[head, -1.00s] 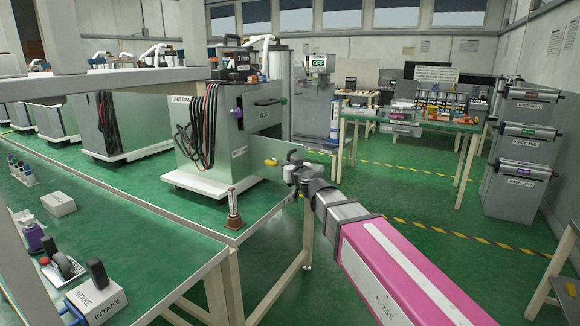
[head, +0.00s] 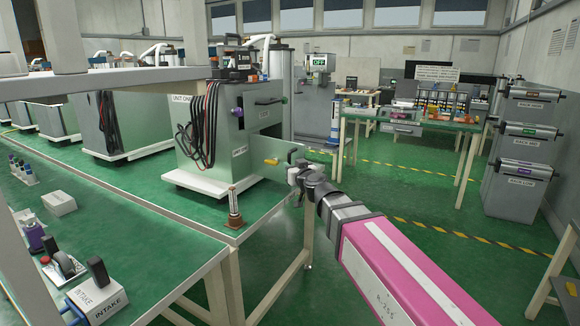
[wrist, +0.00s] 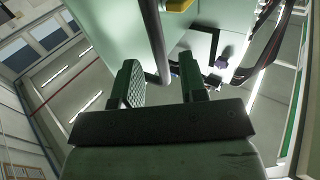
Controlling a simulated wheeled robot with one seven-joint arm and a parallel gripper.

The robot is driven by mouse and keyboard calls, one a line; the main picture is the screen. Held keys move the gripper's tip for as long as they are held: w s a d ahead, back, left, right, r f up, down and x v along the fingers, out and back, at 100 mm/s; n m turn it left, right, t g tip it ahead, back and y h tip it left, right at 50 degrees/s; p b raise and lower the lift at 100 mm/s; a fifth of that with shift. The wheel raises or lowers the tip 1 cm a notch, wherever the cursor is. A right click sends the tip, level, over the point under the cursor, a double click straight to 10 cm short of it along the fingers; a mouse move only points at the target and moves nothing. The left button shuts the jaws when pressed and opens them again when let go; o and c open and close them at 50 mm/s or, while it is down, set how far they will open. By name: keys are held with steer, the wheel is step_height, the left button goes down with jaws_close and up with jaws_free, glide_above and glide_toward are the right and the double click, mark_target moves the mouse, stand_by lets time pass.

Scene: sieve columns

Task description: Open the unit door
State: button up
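The grey unit (head: 215,128), labelled UNIT ONE, stands on a white base on the green bench. Its pale green door (head: 285,157) stands swung out from the lower front, with a yellow handle (head: 271,161) on its face. My gripper (head: 293,174) is at the outer edge of this door. In the wrist view my gripper (wrist: 160,85) is open, with the dark door edge (wrist: 154,40) running between its separated fingers. The yellow handle also shows at the top of the wrist view (wrist: 179,5), beyond the fingers. Contact with the door is unclear.
An INTAKE box (head: 97,298) and small items lie on the near left bench. A second table (head: 425,124) and grey racks (head: 520,150) stand to the right, with open floor between.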

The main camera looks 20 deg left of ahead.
steer(key=v, duration=0.7)
steer(key=shift+s+d, duration=0.2)
